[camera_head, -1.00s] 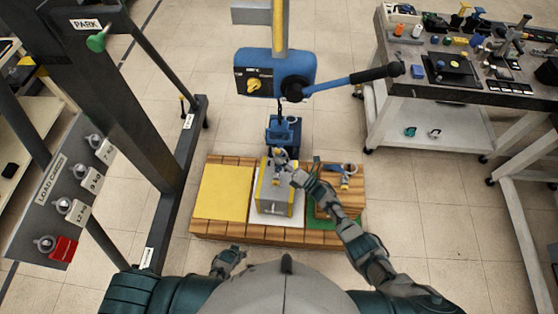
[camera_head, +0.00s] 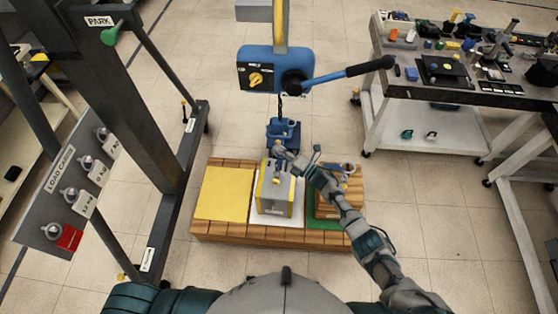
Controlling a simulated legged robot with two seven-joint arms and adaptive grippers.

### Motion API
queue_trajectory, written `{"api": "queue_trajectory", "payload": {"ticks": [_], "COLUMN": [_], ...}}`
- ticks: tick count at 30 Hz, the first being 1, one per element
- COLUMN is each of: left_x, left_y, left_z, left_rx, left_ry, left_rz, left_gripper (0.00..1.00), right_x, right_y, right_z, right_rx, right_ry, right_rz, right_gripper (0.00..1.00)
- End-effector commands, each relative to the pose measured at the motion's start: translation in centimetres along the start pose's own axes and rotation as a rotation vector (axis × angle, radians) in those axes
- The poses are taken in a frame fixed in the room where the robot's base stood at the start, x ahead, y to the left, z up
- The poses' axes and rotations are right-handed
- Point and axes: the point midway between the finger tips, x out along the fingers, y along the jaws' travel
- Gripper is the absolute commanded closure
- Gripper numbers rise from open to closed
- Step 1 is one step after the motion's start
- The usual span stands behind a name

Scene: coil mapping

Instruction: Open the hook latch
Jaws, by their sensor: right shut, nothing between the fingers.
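A blue hook block (camera_head: 283,133) hangs on a chain below the blue hoist (camera_head: 275,72), above the grey block with yellow sides (camera_head: 276,196). The hook and its latch are hidden or too small to make out. My right gripper (camera_head: 283,152) is shut and empty. My left gripper is out of view.
The grey block stands on a white pad, between a yellow pad (camera_head: 225,194) and a green pad (camera_head: 323,225) with a wooden piece. A lever (camera_head: 343,74) sticks out right from the hoist. A tool cart (camera_head: 440,100) stands right; a dark post and load panel (camera_head: 75,190) stand left.

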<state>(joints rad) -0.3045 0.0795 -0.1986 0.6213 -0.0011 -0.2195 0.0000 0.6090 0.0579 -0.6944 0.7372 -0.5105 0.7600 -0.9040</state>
Motion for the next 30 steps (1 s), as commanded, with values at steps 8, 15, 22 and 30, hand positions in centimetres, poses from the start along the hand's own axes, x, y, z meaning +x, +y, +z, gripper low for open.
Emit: {"api": "queue_trajectory", "payload": {"ticks": [8, 15, 22, 30], "left_x": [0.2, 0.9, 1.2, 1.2], "left_y": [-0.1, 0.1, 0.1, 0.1], "left_z": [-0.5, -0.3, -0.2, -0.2], "left_rx": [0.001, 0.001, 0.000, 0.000], "left_ry": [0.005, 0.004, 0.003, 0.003], "left_rz": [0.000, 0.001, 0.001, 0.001], "left_gripper": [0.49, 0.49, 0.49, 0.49], "right_x": [0.9, 1.4, 1.7, 1.7], "right_y": [1.6, 2.3, 2.6, 2.6], "right_z": [1.7, 2.8, 3.2, 3.3], "right_rx": [-0.008, -0.006, -0.005, -0.005], "right_ry": [-0.003, -0.006, -0.006, -0.006], "right_rz": [-0.001, -0.004, -0.008, -0.009], "right_gripper": [1.00, 1.00, 1.00, 1.00]}}
